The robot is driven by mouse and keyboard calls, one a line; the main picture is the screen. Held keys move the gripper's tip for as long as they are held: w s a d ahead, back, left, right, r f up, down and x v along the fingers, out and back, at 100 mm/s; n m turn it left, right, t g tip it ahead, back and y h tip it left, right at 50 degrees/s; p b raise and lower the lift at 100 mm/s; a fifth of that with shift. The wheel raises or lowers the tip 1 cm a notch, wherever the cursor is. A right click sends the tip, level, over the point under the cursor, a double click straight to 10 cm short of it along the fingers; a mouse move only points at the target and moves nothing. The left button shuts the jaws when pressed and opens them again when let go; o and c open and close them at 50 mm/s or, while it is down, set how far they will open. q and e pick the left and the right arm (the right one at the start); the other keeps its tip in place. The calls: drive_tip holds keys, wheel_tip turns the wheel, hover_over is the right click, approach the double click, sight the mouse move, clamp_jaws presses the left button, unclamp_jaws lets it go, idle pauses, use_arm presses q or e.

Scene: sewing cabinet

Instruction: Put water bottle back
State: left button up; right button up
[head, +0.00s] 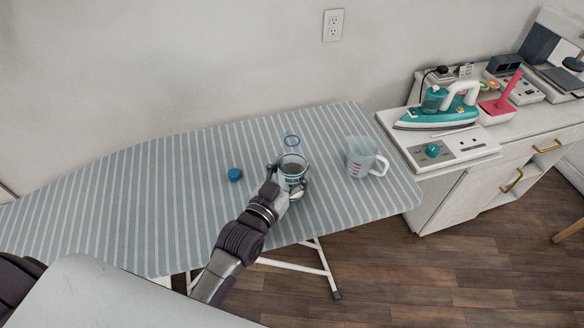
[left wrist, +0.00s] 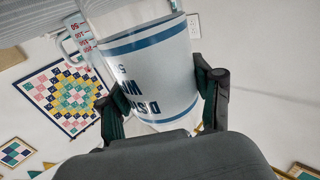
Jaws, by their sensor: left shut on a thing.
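The water bottle (head: 292,166) is clear with a white and blue label and blue rings, and stands about upright at the ironing board (head: 140,190). My left gripper (head: 287,185) is shut around its body. In the left wrist view the bottle's label (left wrist: 150,75) fills the space between the two fingers (left wrist: 163,92). I cannot tell whether the bottle's base touches the board. A blue cap (head: 235,174) lies on the board to the left of the bottle. My right gripper is not in view.
A clear measuring cup (head: 362,157) stands right of the bottle on the board; it also shows in the left wrist view (left wrist: 84,44). A teal iron (head: 440,108) sits on a white cabinet (head: 440,185) at the right. The board's left half is clear.

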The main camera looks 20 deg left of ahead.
use_arm(q)
drive_tip(key=o, duration=1.1)
drive_tip(key=shift+f, duration=0.1)
drive_tip(key=o, duration=0.4)
drive_tip(key=shift+w, duration=0.1)
drive_tip(key=shift+c, duration=0.2)
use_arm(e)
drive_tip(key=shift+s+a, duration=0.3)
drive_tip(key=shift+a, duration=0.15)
use_arm(q)
drive_tip(key=shift+r, duration=0.25)
drive_tip(key=s, duration=0.3)
drive_tip(key=s+a+b, duration=0.1)
drive_tip(key=s, duration=0.3)
drive_tip(key=s+a+b, duration=0.1)
drive_tip(key=s, duration=0.2)
drive_tip(key=shift+s+f, duration=0.2)
drive_tip(key=shift+s, duration=0.1)
drive_tip(key=shift+s+a+r, duration=0.1)
drive_tip(key=shift+s+a, duration=0.05)
drive_tip(key=shift+s, duration=0.5)
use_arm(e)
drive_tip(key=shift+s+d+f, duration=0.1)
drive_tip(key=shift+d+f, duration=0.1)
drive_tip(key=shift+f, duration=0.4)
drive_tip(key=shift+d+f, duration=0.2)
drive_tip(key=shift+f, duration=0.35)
